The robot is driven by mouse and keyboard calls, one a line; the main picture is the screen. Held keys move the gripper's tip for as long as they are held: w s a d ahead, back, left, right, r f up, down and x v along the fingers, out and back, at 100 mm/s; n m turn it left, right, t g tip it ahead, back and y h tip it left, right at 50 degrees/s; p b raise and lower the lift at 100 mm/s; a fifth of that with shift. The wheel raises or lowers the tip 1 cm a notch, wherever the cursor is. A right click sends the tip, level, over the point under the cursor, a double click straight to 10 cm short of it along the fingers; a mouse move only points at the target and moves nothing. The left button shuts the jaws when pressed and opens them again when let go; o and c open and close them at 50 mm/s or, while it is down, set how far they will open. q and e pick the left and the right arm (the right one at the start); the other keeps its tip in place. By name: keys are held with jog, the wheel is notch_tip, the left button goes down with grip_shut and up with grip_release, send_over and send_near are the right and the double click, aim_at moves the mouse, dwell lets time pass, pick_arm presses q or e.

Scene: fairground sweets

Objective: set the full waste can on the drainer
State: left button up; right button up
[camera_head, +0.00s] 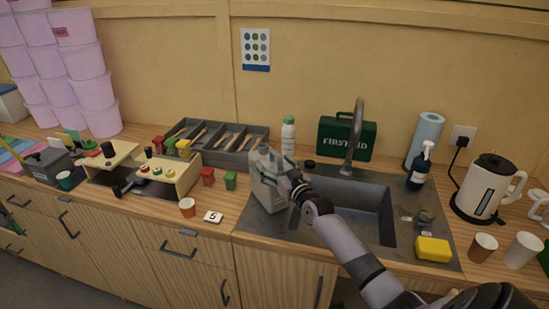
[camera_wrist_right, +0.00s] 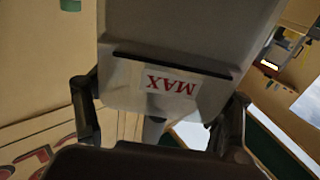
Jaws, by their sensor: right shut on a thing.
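A pale grey waste can (camera_head: 267,180) is held upright at the left end of the sink. In the right wrist view the can (camera_wrist_right: 185,45) fills the middle, with a white label reading MAX in red, upside down. My right gripper (camera_head: 294,184) is shut on the can; in the wrist view its dark fingers lie on both sides of it. The drainer (camera_head: 262,222) is the flat grey metal area left of the basin, just below the can. I cannot tell whether the can touches it. The can's contents are not clear. My left gripper is not in view.
The sink basin (camera_head: 360,205) and tap (camera_head: 354,140) are right of the can. A white-green bottle (camera_head: 288,136) and a green first aid box (camera_head: 346,138) stand behind. A yellow sponge (camera_head: 432,249) lies at the right.

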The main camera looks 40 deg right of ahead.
jog(key=shift+r, duration=0.35)
jog(key=o, duration=1.5)
jog(key=shift+f, duration=0.4)
jog(key=o, duration=0.3)
jog(key=shift+s+a+r, duration=0.1)
jog(key=shift+s+r, duration=0.05)
jog(key=shift+o, duration=1.1)
jog(key=s+a+b, duration=0.1)
jog(key=s, duration=1.1)
jog(key=shift+f+b, duration=0.25)
jog(key=shift+b, duration=0.05)
